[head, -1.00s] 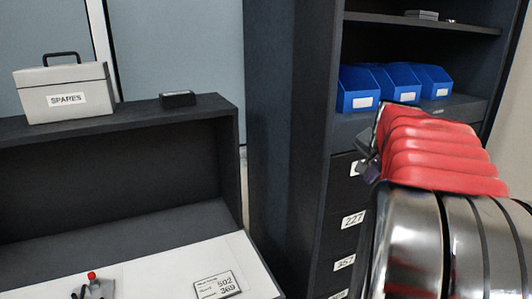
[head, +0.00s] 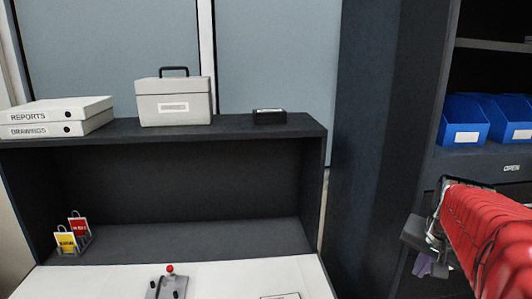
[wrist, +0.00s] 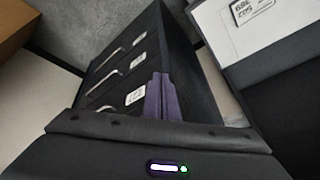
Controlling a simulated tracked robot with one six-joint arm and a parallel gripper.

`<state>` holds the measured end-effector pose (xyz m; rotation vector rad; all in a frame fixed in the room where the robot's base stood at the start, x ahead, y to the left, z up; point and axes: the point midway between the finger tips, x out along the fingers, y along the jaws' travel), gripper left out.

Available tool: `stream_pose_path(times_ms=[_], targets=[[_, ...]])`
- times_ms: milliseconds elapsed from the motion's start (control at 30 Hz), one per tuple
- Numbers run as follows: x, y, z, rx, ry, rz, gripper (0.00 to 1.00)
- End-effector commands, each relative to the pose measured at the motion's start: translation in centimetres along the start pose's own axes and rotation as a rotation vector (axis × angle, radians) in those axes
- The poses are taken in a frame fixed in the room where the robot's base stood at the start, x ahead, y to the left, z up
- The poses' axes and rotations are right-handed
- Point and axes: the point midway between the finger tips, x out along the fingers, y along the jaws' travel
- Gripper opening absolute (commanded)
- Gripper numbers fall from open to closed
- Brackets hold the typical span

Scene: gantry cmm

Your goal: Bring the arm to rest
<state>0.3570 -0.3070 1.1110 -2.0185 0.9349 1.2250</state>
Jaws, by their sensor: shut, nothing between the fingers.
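My gripper (head: 424,264) is at the right of the head view, at the end of my arm with its red ribbed cover. Its purple fingers show in the wrist view (wrist: 158,97), side by side with no gap and nothing between them. The gripper is in the air in front of the dark cabinet (head: 385,120), touching nothing that I can see. In the wrist view, the cabinet's drawers (wrist: 118,70) with handles and white labels lie beyond the fingers.
A dark hutch (head: 210,128) over a white desktop (head: 225,280) stands at the left. A red-knobbed joystick (head: 168,283) sits on the desktop. Blue bins (head: 462,122) stand in the cabinet.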

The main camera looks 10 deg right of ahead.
Motion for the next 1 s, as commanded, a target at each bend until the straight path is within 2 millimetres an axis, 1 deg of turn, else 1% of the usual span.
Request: stream_pose_path(times_ms=[33, 200, 267, 300, 500, 700, 800, 900, 1000], targets=[[-0.3, -1.2, 1.9, -0.06, -0.011, -0.011, 0.0], [-1.2, -4.4, 7.6, -0.252, -0.041, -0.045, 0.0], [-1.5, -5.3, 9.6, -0.315, -0.047, -0.058, 0.0], [-1.7, -5.8, 10.9, -0.355, -0.052, -0.067, 0.0], [-2.8, -7.9, 16.7, -0.539, -0.061, -0.115, 0.0], [-3.9, -9.4, 21.8, -0.691, -0.053, -0.171, 0.0], [-4.6, -10.1, 23.9, -0.755, -0.041, -0.204, 0.0], [-5.5, -10.9, 25.7, -0.814, -0.023, -0.242, 0.0], [-6.7, -11.8, 26.7, -0.862, 0.0, -0.28, 0.0]])
